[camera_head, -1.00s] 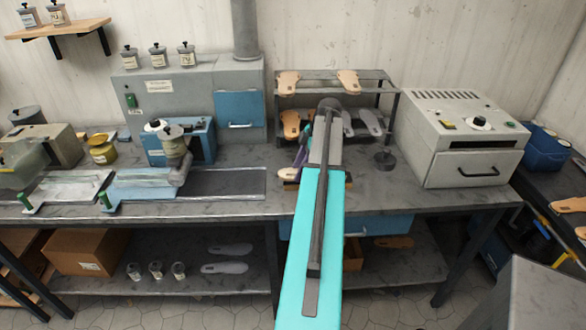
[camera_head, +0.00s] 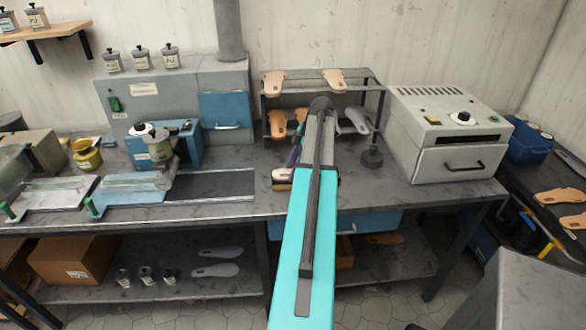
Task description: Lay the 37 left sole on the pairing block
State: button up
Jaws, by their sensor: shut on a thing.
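My arm reaches over the bench and hides most of my gripper (camera_head: 294,155); only a dark and purple sliver shows left of the arm. It is shut, and a pale tan sole end (camera_head: 283,174) shows just below that sliver. Its size mark cannot be read. A yellowish edge shows right under this sole end; whether it is the pairing block, and whether the sole touches it, I cannot tell. Tan soles (camera_head: 273,83) lie on the rack's top, with tan and grey soles (camera_head: 353,121) on its lower level.
The two-level rack (camera_head: 372,76) stands at the back of the bench, partly behind my arm. A grey box oven (camera_head: 455,130) stands right, a blue and grey machine (camera_head: 225,108) left. The dark bench strip (camera_head: 215,184) is clear.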

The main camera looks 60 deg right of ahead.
jog(key=shift+f, duration=0.15)
jog(key=o, duration=1.3)
jog(key=shift+b+v, duration=2)
jog(key=shift+v, duration=4.9)
